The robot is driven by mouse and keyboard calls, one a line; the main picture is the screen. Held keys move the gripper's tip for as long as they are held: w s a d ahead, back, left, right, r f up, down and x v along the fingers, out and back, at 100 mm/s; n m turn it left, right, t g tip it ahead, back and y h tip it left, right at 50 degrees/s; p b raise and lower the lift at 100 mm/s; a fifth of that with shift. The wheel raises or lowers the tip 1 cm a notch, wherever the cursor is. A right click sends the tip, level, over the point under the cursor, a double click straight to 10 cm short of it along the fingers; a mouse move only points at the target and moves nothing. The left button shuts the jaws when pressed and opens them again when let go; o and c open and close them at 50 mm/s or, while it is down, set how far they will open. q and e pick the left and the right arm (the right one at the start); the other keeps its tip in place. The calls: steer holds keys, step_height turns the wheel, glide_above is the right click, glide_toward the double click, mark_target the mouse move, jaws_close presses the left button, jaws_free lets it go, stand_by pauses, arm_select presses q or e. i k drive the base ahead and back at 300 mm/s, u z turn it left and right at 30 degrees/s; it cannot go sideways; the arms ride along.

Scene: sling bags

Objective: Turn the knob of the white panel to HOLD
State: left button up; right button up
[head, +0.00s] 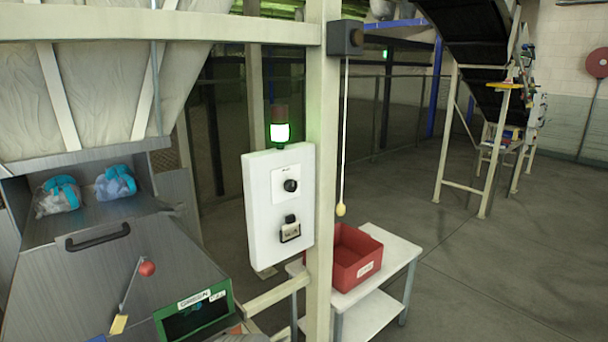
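The white panel (262,209) is fixed to a pale upright post, left of the picture's middle. A round black knob (290,186) sits on a light plate in its upper part. The lettering around the knob is too small to read, so I cannot tell its setting. Below it is a second black device (290,229) with a small label. A green lamp (279,131) is lit on top of the panel. Neither of my grippers shows in the head view.
A pull cord (341,208) hangs right of the post. A red bin (356,258) stands on a white table (402,252). Open floor lies at right.

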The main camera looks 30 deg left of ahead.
mark_target(290, 185)
steer(key=u, duration=0.85)
steer(key=i, duration=1.1)
steer(key=u, duration=1.2)
